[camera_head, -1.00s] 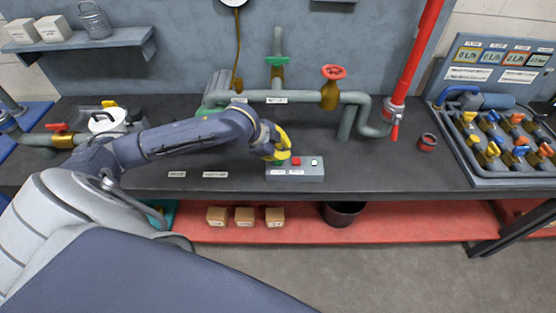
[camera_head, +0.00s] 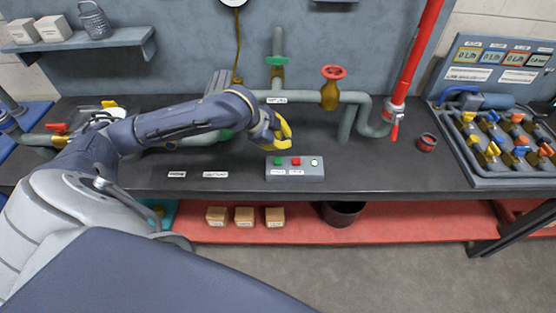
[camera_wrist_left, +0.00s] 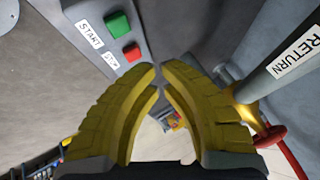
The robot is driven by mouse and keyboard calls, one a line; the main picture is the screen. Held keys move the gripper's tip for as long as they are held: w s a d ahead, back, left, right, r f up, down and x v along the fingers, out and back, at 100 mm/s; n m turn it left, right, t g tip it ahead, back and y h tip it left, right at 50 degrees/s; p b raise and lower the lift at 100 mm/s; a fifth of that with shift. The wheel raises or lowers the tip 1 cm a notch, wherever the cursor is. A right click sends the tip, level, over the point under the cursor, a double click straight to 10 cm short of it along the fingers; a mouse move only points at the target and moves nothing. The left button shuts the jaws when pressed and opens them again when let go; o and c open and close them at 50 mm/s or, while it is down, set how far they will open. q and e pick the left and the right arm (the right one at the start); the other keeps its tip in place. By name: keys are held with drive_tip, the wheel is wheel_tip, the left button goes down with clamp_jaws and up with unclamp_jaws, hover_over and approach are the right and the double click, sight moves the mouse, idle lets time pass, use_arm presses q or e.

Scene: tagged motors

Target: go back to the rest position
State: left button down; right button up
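My left gripper (camera_head: 284,131), with yellow fingers, hangs above and behind the grey button box (camera_head: 295,173) on the dark bench, apart from it. In the left wrist view the fingertips (camera_wrist_left: 160,68) come together with nothing between them, so it is shut and empty. The box has a green button (camera_head: 279,161), a red button (camera_head: 296,161) and a white one (camera_head: 314,162). The green button (camera_wrist_left: 118,24) and red button (camera_wrist_left: 132,52) also show in the wrist view, beside START and STOP labels. My right gripper is not in view.
A grey pipe (camera_head: 352,97) with a red handwheel (camera_head: 333,72) runs behind the gripper. A red vertical pipe (camera_head: 416,50) stands to the right, near a small red-and-black cup (camera_head: 427,142). A valve panel (camera_head: 505,145) fills the right end. The bench front is mostly clear.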

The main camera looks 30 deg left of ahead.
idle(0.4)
